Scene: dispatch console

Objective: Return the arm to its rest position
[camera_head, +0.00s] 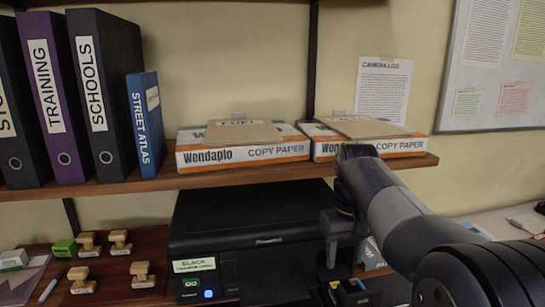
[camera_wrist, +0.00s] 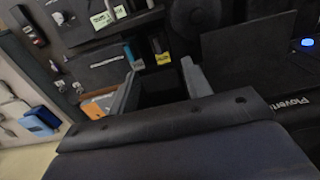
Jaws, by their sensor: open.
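My arm (camera_head: 405,220) reaches in from the lower right of the head view, and its wrist end is in front of the shelf edge and the right copy paper box. My gripper (camera_wrist: 160,80) shows in the wrist view with its two grey fingers apart and nothing visible between them. In the head view my gripper (camera_head: 338,235) hangs below the wrist, at the right side of the black printer (camera_head: 250,235). Whether it touches the printer cannot be told.
The shelf (camera_head: 240,178) carries binders (camera_head: 100,90), a blue street atlas (camera_head: 146,125) and two copy paper boxes (camera_head: 242,150) (camera_head: 395,147). Wooden stamps (camera_head: 143,272) stand at lower left. Small coloured items (camera_head: 345,288) lie below my gripper. Free wall shows above the boxes.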

